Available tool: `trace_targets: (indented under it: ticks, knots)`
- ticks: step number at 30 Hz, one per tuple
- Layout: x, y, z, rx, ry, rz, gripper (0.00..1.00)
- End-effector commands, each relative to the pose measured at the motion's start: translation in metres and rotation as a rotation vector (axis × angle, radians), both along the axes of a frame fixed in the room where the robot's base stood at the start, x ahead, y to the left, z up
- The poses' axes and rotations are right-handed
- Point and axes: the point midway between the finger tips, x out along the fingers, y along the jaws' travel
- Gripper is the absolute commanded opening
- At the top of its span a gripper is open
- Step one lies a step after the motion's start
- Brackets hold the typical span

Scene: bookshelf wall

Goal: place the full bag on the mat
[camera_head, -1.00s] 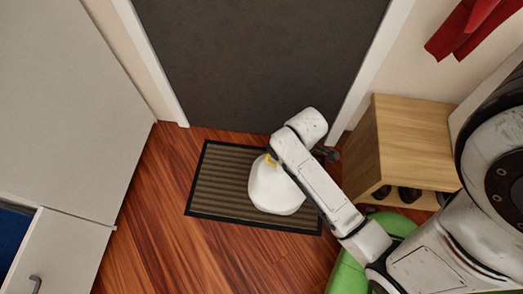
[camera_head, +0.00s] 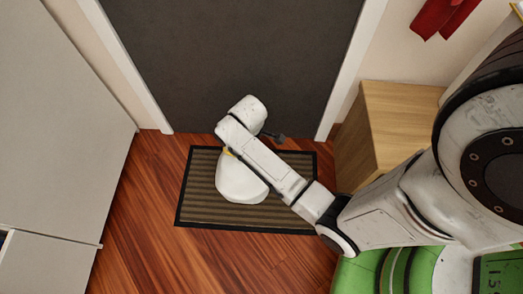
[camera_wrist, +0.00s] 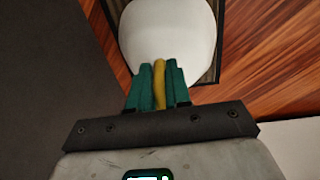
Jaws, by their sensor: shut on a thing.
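The full bag (camera_head: 240,182) is white and rounded, with a yellow tie at its top. It appears over the middle of the striped, dark-edged mat (camera_head: 195,195) in front of the door. I cannot tell whether its base touches the mat. In the wrist view my gripper (camera_wrist: 160,80) has its green fingers shut on the yellow tie, and the white bag (camera_wrist: 167,30) is just beyond the fingertips. In the head view my arm mostly hides the gripper and part of the bag's right side.
The dark door (camera_head: 235,60) stands behind the mat. A wooden bench (camera_head: 385,125) is on the right, below red cloth (camera_head: 445,15). A white cabinet (camera_head: 55,130) is on the left. The wooden floor (camera_head: 190,260) in front is clear.

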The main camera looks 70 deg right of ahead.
Motion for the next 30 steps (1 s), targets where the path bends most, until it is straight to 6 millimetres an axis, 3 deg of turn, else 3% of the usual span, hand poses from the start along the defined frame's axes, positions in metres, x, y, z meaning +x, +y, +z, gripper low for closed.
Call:
trace_targets:
  ticks: [11, 19, 29, 30]
  knots:
    - [0.017, -0.003, -0.018, -0.003, -0.004, -0.001, 0.0]
    - [0.019, -0.004, -0.049, -0.002, -0.003, -0.002, 0.0]
    - [0.019, -0.003, -0.05, -0.003, -0.005, -0.001, 0.0]
    - [0.017, -0.002, -0.052, 0.0, 0.0, -0.001, 0.22]
